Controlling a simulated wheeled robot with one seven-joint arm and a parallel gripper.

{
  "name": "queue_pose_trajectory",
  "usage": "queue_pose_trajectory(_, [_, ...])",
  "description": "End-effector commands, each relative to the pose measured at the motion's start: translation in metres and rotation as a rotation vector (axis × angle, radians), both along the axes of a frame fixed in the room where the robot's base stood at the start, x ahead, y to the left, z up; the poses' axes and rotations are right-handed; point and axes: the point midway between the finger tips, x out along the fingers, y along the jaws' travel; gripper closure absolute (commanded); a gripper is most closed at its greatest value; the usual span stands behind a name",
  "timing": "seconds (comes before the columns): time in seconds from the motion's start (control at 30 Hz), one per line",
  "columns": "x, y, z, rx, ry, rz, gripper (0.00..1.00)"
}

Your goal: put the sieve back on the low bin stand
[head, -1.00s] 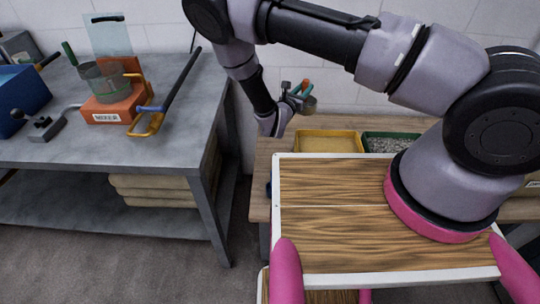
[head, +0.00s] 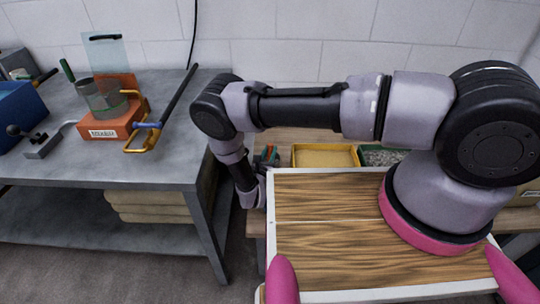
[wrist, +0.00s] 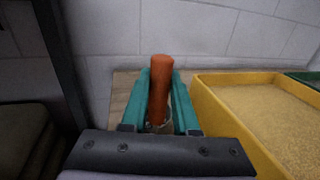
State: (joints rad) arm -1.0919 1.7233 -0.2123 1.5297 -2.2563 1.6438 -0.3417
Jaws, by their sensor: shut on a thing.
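My gripper (wrist: 161,75) has teal fingers closed on the upright orange handle (wrist: 160,92) of the sieve. In the head view the gripper (head: 268,155) is small and partly covered by my arm. The sieve's bowl is hidden in the head view; the wrist view shows only a bit of something pale below the handle. The low bin stand (wrist: 128,84) has a wooden top. The sieve is over its left end, left of the yellow bin (wrist: 217,105). I cannot tell whether the sieve touches the wood.
The yellow bin of sand-like grain (head: 325,146) and a green bin of gravel (head: 381,152) sit on the stand against the white wall. A grey bench (head: 180,161) at left carries an orange block (head: 110,124), a yellow-handled tool (head: 140,134) and a blue box (head: 18,108). Sacks (head: 148,200) lie below.

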Motion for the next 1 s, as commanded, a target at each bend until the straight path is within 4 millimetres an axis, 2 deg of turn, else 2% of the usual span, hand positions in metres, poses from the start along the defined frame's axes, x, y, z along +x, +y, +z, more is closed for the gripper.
queue_pose_trajectory(0.13, [0.000, 0.000, -0.016, 0.000, 0.000, 0.000, 1.00])
queue_pose_trajectory(0.5, [0.000, 0.000, -0.019, 0.000, -0.001, 0.001, 1.00])
queue_pose_trajectory(0.53, [0.000, 0.000, -0.019, -0.001, 0.000, 0.001, 0.60])
queue_pose_trajectory(0.57, [0.000, 0.000, -0.019, 0.000, 0.000, 0.000, 0.49])
queue_pose_trajectory(0.6, [0.000, 0.000, -0.019, 0.000, 0.000, 0.000, 0.42])
queue_pose_trajectory(1.0, [-0.004, 0.002, -0.017, -0.001, 0.001, 0.002, 0.42])
